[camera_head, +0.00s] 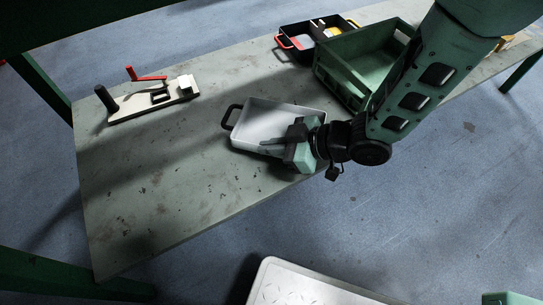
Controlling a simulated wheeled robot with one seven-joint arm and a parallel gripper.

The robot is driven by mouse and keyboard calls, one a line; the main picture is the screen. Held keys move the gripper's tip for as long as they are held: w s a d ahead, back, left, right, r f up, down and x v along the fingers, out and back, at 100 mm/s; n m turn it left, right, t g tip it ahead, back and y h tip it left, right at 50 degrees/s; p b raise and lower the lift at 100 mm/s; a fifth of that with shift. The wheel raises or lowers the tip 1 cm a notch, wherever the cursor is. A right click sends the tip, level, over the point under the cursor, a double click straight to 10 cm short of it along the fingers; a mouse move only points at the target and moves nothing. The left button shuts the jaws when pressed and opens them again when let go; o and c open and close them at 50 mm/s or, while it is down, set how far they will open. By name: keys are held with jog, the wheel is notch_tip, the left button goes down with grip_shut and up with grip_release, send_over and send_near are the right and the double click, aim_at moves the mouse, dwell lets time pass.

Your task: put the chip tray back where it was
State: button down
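The chip tray appears to be the shallow white tray (268,117) with a black handle at its left end. It lies on the worn grey workbench (165,180), near the middle of the front edge. My gripper (279,142) is at the tray's near right side, with a grey finger reaching left over the rim. The gripper body hides the tray's near right corner. I cannot tell whether the fingers are closed on the rim or only beside it.
A clamp fixture (152,98) with red and black handles stands at the left back. A green crate (358,66) is right of the tray, with a black divided box (310,37) behind it. The bench's left front is clear. A white ribbed panel (310,287) is below, off the bench.

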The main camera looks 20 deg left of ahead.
notch_tip(320, 180, down, 3)
jog(key=shift+f+b, duration=0.2)
jog(key=shift+b, duration=0.45)
jog(key=shift+r, duration=0.1)
jog(key=c, duration=1.7)
grip_release()
jog(key=shift+r, duration=0.1)
jog(key=p+v, duration=0.5)
jog(key=v, duration=0.5)
jog(key=shift+w+d+r, duration=0.1)
jog(key=shift+d+r, duration=0.05)
jog(key=shift+d, duration=0.1)
jog(key=shift+d+r, duration=0.25)
jog(key=shift+d, duration=0.45)
